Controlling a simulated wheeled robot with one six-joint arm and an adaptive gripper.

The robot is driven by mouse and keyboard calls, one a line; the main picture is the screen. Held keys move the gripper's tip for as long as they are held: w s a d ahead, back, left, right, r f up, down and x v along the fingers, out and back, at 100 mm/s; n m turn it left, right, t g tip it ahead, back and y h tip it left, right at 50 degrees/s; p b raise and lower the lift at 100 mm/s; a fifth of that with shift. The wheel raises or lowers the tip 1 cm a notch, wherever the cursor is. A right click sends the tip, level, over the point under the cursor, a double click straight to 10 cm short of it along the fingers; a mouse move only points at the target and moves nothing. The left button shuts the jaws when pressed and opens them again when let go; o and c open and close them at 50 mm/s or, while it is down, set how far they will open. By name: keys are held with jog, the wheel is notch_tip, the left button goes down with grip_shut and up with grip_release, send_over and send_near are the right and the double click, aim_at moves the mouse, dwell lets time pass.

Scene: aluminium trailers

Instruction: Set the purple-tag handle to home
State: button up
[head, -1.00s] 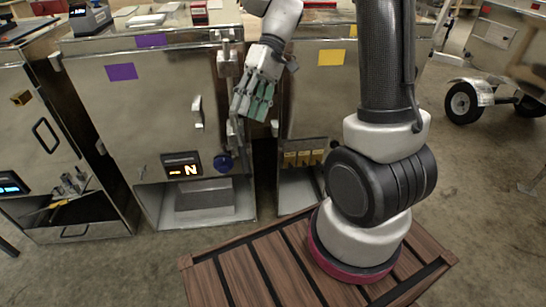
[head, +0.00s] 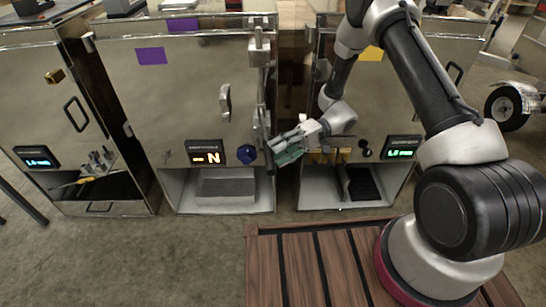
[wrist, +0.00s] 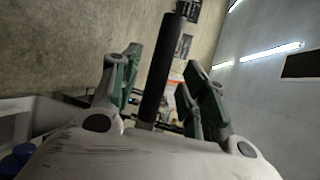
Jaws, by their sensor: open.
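The purple-tag cabinet (head: 170,90) stands left of centre in the head view, with a purple tag (head: 151,56) on its door. A handle with a long dark grip runs along its right edge; its lower part is partly hidden beside my gripper. My gripper (head: 277,152) is open at that edge, pointing left. In the wrist view a black cylindrical grip (wrist: 160,70) stands between my gripper's (wrist: 165,78) green-padded fingers, with gaps on both sides. I cannot tell whether any finger touches it. The cabinet's display (head: 206,153) reads "- N".
A blue knob (head: 246,154) sits just left of my fingers. A yellow-tag cabinet (head: 385,100) stands to the right behind my arm, and another cabinet (head: 60,110) stands at the left. A slatted wooden platform (head: 310,265) lies in front. The floor at front left is clear.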

aim_at(269, 158)
jog(key=shift+x, duration=1.95)
jog(key=shift+c, duration=0.2)
grip_shut()
